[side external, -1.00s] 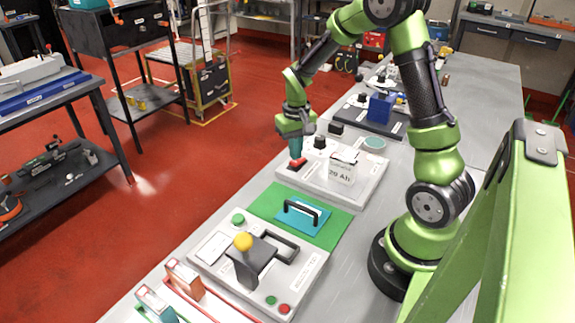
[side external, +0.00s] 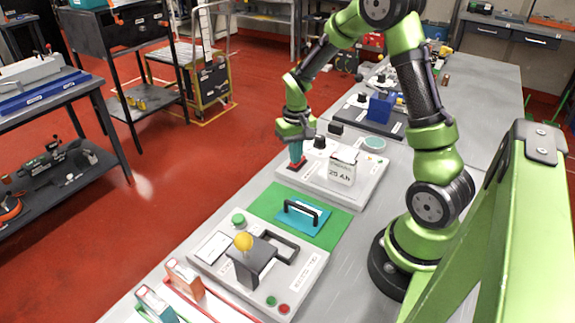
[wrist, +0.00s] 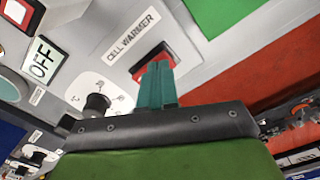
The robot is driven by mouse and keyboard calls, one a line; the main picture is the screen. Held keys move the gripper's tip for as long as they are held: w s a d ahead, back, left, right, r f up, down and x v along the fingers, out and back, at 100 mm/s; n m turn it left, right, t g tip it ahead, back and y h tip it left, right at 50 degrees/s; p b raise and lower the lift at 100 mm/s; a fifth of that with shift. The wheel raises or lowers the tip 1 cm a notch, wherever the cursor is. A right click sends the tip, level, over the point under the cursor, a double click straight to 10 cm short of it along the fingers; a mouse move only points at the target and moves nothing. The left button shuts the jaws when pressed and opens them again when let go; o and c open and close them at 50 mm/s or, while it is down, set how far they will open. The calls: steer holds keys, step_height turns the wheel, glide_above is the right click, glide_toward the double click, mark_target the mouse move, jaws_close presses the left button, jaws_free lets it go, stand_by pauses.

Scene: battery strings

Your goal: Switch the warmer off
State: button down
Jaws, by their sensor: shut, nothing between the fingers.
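The warmer's red rocker switch (wrist: 142,68) sits in a dark frame beside the CELL WARMER label (wrist: 133,34) in the wrist view. In the side view the switch (side external: 292,167) is at the left end of a light grey panel (side external: 345,198), mostly covered by my fingers. My gripper (wrist: 157,68) is shut and empty, its teal fingertips at the switch and apparently touching it. In the side view my gripper (side external: 297,162) points down onto it. A small display (wrist: 42,60) beside the switch area reads OFF. The rocker's tilt is partly hidden by the fingers.
A black knob (wrist: 97,102) with a marked dial is near my fingers. A white box (side external: 343,170) with an Ah label stands on the panel. A green mat (side external: 328,238) with a handled blue block (side external: 301,216) lies in front.

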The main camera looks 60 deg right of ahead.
steer(key=shift+r, duration=3.5)
steer(key=s+a+r+n+t+y, duration=0.1)
steer(key=s+a+r+t, duration=0.2)
steer(key=s+a+r, duration=0.3)
steer(key=s+a+r+n+t+y, duration=0.1)
steer(key=s+a+r+t, duration=0.3)
steer(key=a, duration=0.7)
steer(key=v, duration=0.4)
steer(key=shift+a, duration=0.45)
